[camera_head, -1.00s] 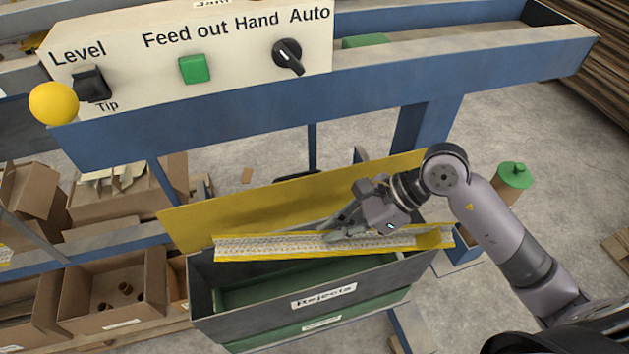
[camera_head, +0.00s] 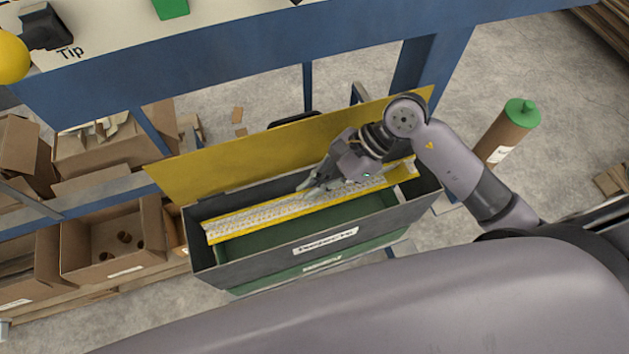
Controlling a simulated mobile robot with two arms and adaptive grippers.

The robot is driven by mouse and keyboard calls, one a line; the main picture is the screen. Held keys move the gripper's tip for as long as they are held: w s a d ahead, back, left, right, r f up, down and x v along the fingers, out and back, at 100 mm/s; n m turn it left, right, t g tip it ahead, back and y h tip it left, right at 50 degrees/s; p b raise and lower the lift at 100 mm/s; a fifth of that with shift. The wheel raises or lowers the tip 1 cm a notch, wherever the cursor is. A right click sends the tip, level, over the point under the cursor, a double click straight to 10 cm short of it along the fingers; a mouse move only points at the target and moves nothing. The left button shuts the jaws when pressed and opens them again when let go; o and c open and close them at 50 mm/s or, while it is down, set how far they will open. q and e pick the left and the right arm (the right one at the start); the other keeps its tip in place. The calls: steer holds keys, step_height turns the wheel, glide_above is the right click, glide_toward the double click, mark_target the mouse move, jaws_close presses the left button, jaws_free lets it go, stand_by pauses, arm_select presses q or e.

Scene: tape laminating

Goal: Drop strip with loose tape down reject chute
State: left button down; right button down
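The strip (camera_head: 265,214), long and pale with yellow edges, lies lengthwise within the mouth of the reject chute, a dark grey open box (camera_head: 262,253) with a white label on its front. The strip is below the raised yellow back plate (camera_head: 235,159) and above the green inside. My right gripper (camera_head: 318,188) reaches in from the right, its fingers down at the strip's middle, and appears shut on it. The fingers cover part of the strip, and any loose tape on it is too small to make out. My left gripper is out of view.
A blue frame beam (camera_head: 250,62) with the control panel crosses above the chute. Cardboard boxes (camera_head: 115,245) stand at the left. A brown roll with a green cap (camera_head: 508,130) stands at the right. A large grey link of mine covers the bottom.

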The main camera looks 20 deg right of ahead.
steer(key=shift+f, duration=0.3)
steer(key=c, duration=2.1)
jaws_free()
steer(key=o, duration=0.4)
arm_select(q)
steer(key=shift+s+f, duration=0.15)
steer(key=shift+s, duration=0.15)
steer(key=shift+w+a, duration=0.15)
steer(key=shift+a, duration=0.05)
arm_select(e)
steer(key=shift+d+r, duration=0.1)
steer(key=shift+d, duration=0.05)
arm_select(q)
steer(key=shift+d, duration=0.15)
arm_select(e)
steer(key=v, duration=1.1)
steer(key=shift+d+r, duration=0.25)
steer(key=shift+s, duration=0.1)
